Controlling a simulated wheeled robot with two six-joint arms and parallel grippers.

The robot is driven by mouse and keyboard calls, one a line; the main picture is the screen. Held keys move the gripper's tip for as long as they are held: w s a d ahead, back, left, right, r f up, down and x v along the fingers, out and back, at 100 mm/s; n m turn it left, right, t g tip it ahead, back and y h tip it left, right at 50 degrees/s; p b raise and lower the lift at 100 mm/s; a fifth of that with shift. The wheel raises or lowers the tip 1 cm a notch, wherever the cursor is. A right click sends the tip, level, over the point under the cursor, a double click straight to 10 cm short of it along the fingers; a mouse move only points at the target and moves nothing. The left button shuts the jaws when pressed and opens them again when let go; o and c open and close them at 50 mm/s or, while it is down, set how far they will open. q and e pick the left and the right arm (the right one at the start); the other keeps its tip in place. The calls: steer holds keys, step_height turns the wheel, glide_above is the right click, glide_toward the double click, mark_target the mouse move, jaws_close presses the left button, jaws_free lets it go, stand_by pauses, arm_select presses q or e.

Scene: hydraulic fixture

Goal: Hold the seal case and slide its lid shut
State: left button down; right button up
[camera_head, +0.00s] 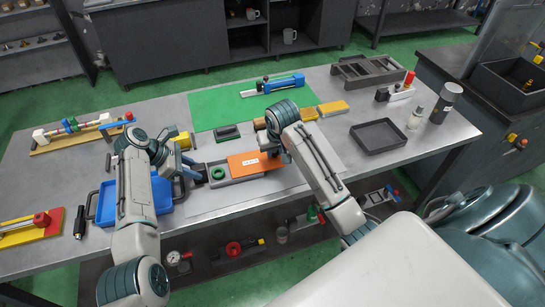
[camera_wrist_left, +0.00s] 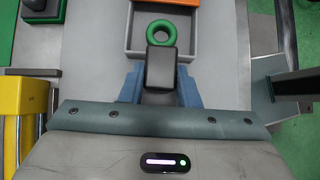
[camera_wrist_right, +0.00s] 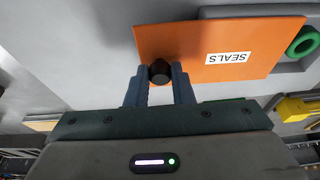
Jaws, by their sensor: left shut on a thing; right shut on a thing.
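The grey seal case (camera_head: 232,182) lies on the light mat. Its orange lid (camera_head: 252,163), labelled SEALS, covers the right part, and the left end is open. A green ring (camera_head: 218,173) lies inside the open end; it also shows in the left wrist view (camera_wrist_left: 161,33). My left gripper (camera_head: 203,174) is shut on the case's dark end handle (camera_wrist_left: 161,68). My right gripper (camera_head: 278,151) is shut on the lid's dark knob (camera_wrist_right: 159,71) at the lid's right end. The lid's far end also shows at the top of the left wrist view.
A blue tray (camera_head: 103,205) stands left of the case. Yellow blocks (camera_head: 334,108) lie behind and right. A black tray (camera_head: 379,136) stands at the right. A green mat (camera_head: 215,108) with a blue tool (camera_head: 285,83) is behind. The mat in front of the case is clear.

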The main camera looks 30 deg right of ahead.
mark_target(254, 160)
steer(key=shift+w+a, duration=0.25)
steer(key=shift+a, duration=0.7)
steer(key=shift+w+a, duration=0.3)
steer(key=shift+a, duration=0.65)
steer(key=shift+w+a, duration=0.25)
steer(key=shift+a, duration=0.7)
steer(key=shift+w+a, duration=0.1)
steer(key=shift+a, duration=0.3)
steer(key=o, duration=1)
steer(key=v, duration=0.7)
steer(key=shift+r, duration=0.2)
